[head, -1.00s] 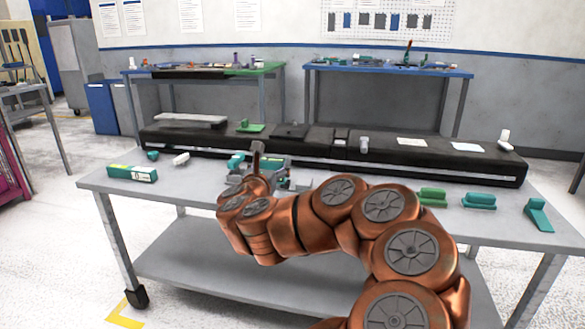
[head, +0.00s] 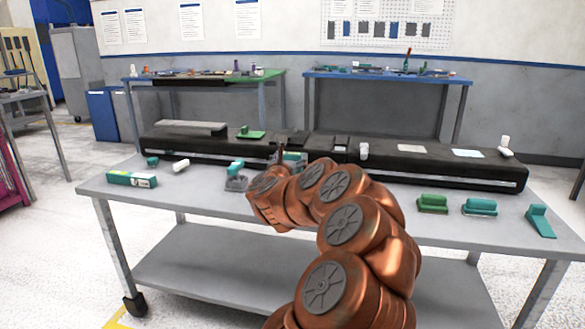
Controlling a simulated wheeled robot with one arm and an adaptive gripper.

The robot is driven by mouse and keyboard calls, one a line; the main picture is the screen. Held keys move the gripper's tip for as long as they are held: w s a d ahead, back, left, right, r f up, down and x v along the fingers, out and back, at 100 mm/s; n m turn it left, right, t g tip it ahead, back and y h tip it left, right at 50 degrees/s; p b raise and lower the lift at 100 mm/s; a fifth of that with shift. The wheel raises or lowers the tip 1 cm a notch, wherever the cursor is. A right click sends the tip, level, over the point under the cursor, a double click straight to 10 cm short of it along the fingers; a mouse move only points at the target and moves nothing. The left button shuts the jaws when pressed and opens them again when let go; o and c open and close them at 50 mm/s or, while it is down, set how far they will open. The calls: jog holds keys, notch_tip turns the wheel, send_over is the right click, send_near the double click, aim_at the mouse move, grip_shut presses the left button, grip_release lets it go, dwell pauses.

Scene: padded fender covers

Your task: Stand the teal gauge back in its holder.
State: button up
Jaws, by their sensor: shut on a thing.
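My gripper (head: 291,157) is at the back of the grey bench, mostly hidden behind my copper wrist. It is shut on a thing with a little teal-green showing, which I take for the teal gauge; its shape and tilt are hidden. To its left, a small teal piece (head: 236,166) stands at a dark grey block (head: 237,184) on the bench. Whether that block is the holder I cannot tell.
A green-and-white box (head: 132,179), a white cylinder (head: 181,165) and a small teal piece (head: 152,161) lie left on the bench (head: 205,205). Green (head: 433,203) and teal (head: 480,207) blocks and a teal wedge (head: 540,220) stand right. A black ledge (head: 420,172) runs behind.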

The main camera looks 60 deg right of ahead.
jog(key=shift+w+d+f, duration=0.1)
jog(key=shift+d+f, duration=0.1)
jog(key=shift+d, duration=0.25)
jog(key=shift+w+d+f, duration=0.1)
jog(key=shift+d+f, duration=0.1)
jog(key=shift+d, duration=0.2)
jog(key=shift+f+b, duration=1)
jog(key=shift+f, duration=0.3)
jog(key=shift+f+b, duration=0.2)
jog(key=shift+b, duration=0.1)
jog(key=o, duration=1)
jog(key=shift+r+p, duration=0.2)
jog(key=shift+p, duration=0.55)
jog(key=shift+a+f, duration=0.15)
jog(key=shift+a, duration=0.05)
jog(key=shift+f+p+v, duration=0.15)
jog(key=shift+p+v, duration=0.1)
jog(key=shift+v, duration=1.65)
jog(key=shift+f+p+v, duration=0.1)
jog(key=shift+p+v, duration=0.15)
jog(key=shift+v, duration=1.6)
jog(key=shift+s, duration=0.1)
